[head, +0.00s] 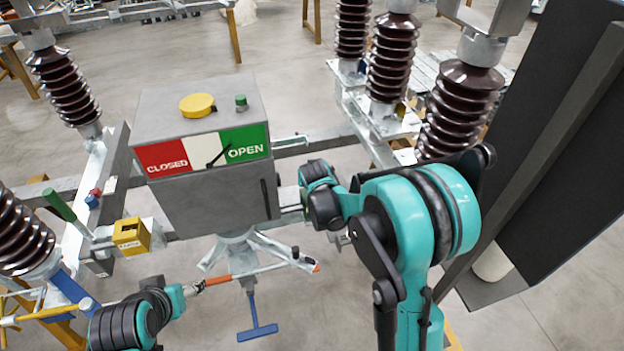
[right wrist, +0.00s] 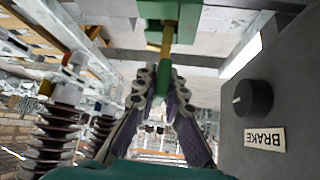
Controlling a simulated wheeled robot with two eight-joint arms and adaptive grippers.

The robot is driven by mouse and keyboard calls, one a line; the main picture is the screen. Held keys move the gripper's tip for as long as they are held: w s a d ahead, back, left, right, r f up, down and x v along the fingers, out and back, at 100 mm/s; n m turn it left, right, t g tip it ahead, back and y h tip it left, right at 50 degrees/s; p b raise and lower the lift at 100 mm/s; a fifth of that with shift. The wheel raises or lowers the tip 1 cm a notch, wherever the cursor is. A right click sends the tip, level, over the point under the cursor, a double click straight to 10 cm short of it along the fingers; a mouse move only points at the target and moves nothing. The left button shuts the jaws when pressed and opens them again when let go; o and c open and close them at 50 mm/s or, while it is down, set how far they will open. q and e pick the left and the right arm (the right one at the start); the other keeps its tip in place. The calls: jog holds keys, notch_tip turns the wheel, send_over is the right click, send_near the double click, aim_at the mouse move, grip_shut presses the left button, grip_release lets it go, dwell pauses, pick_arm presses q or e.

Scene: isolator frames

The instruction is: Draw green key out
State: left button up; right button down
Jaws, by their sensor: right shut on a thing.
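The green key shows in the right wrist view, with its green head (right wrist: 163,82) between my right fingers and its brass shaft (right wrist: 167,42) running up to a green lock block (right wrist: 190,14). The shaft's far end is hidden at the block, so I cannot tell how deep it sits. My right gripper (right wrist: 165,88) is shut on the key's head. In the head view my right arm reaches to the right side of the grey box (head: 215,195), and the key is hidden there. My left gripper (head: 192,288) is at the near end of an orange lever (head: 240,274); its fingers are too small to judge.
The box's sign (head: 202,150) reads CLOSED and OPEN, its pointer towards OPEN. A black BRAKE knob (right wrist: 253,97) is on a grey face right of my right fingers. Brown ribbed insulators (head: 392,60) stand behind my right arm. A dark panel (head: 560,130) stands at right.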

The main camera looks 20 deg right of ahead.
jog(key=shift+r+p, duration=1.1)
jog(key=shift+r, duration=0.6)
